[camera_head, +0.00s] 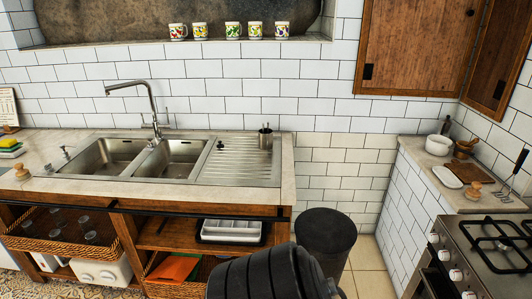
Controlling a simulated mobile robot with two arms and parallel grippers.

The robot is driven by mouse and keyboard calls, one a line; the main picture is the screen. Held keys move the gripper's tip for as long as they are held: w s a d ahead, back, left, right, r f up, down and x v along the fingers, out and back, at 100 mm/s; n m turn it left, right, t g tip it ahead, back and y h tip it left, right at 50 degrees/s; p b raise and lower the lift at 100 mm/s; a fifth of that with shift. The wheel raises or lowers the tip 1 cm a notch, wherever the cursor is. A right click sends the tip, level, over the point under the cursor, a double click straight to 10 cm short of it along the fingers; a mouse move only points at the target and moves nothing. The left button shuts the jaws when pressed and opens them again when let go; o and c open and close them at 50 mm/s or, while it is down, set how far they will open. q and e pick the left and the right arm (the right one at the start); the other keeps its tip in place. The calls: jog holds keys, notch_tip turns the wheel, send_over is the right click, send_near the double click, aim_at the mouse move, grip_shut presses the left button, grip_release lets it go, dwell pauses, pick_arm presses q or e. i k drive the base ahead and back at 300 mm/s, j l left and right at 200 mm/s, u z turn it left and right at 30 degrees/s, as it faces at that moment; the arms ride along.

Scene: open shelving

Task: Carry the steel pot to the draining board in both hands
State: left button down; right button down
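The draining board (236,165) is the ridged steel area to the right of two sink basins on the counter. A small steel container (264,138) stands upright at its back right, with something sticking out of its top. A small dark item (221,146) is at the board's back left. Most of the board's ridged surface is bare. I cannot make out a larger steel pot in this view. Neither of my grippers is in view.
A tap (154,108) rises behind the basins. A dark round bin (325,232) stands on the floor between the sink counter and the stove (485,262). A white bowl (438,145) sits on the right counter. A black ribbed shape blocks the bottom centre.

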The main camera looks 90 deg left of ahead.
aim_at(241, 167)
jog(key=u, duration=2.1)
jog(key=i+l+u, duration=0.1)
jog(key=u, duration=0.25)
jog(key=i+l+u, duration=0.3)
jog(key=i+l, duration=0.3)
jog(key=i, duration=0.2)
jog(key=i+j, duration=1.15)
